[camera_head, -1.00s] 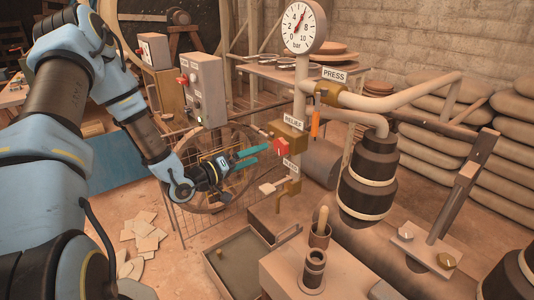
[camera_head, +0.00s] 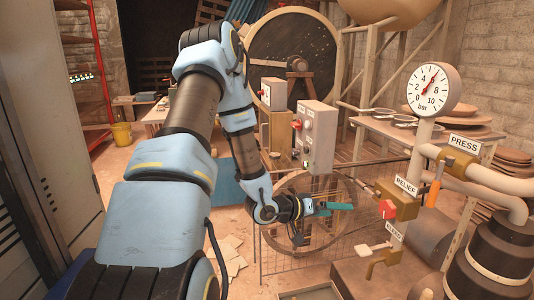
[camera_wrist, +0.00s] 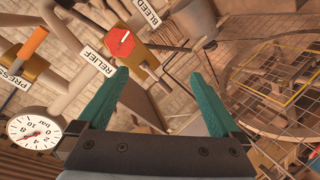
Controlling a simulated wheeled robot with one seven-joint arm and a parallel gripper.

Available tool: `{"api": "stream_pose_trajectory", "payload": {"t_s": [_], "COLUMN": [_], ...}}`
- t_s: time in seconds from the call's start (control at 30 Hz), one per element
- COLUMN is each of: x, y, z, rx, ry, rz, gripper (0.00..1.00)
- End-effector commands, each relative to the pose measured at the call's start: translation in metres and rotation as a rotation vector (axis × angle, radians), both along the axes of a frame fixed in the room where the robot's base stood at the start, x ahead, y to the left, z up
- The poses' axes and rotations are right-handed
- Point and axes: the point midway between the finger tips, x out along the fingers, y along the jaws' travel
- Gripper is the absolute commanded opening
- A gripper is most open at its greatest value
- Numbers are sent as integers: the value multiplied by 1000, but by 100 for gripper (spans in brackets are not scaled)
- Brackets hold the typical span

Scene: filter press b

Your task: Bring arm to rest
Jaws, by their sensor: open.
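My arm reaches forward from the left side of the head view, bent at the elbow. My gripper (camera_head: 338,207) is in front of the round wire cage, to the left of the red relief valve (camera_head: 387,209), and apart from it. In the wrist view my gripper (camera_wrist: 165,100) shows two teal fingers spread wide with nothing between them. The red relief valve head (camera_wrist: 120,42) lies beyond the fingertips there, under a RELIEF label (camera_wrist: 96,65).
A pressure gauge (camera_head: 433,88) stands on a pipe at right, near the PRESS label (camera_head: 464,144). A grey control box (camera_head: 317,136) stands behind my forearm. A tall cabinet (camera_head: 50,130) is at left.

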Motion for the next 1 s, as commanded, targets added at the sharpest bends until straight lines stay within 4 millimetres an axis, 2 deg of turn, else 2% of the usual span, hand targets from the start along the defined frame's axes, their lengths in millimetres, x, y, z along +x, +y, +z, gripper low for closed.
{"api": "stream_pose_trajectory", "payload": {"t_s": [0.03,0.1,0.17,0.2,0.27,0.3,0.37,0.4,0.5,0.6,0.73,0.83,1.0], "x": [12,26,33,35,34,29,18,7,-27,-65,-101,-116,-121], "y": [19,52,83,105,139,161,192,212,250,272,282,284,284], "z": [13,20,27,35,48,59,75,87,115,137,155,161,162], "rx": [119,299,443,533,659,734,837,894,999,1048,1062,1059,1059], "ry": [-35,-58,-59,-54,-29,-5,45,87,208,330,446,492,509], "rz": [40,104,157,193,244,276,319,347,392,410,406,399,394], "gripper": [100,100,100,100,100,100,100,100,100,100,100,100,100]}}
